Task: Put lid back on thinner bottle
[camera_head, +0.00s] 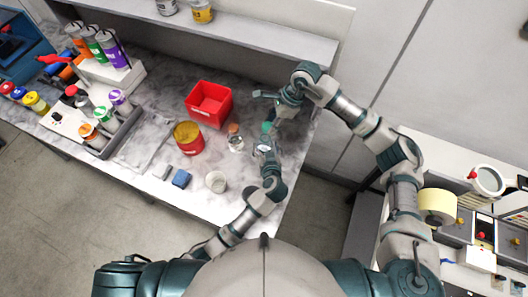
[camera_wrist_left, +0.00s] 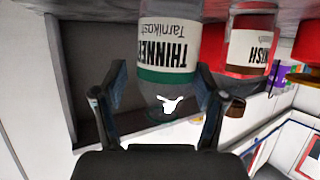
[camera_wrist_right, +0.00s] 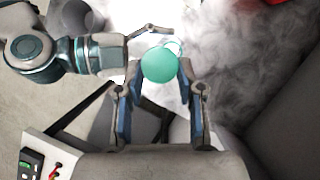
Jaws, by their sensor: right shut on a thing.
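The thinner bottle (camera_wrist_left: 167,45) is clear with a white label and a green stripe; its label reads upside down in the left wrist view. In the head view the bottle (camera_head: 264,148) stands near the table's right edge. My left gripper (camera_wrist_left: 162,80) is open, its fingers on either side of the bottle's upper part. The round teal lid (camera_wrist_right: 158,65) is at the fingertips of my right gripper (camera_wrist_right: 160,80), which is shut on it. In the head view the lid (camera_head: 266,127) appears close to the bottle's top; whether they touch cannot be told.
A second bottle (camera_head: 235,142) with a brown cap stands just left of the thinner bottle. A wall shelf (camera_head: 250,38) runs behind.

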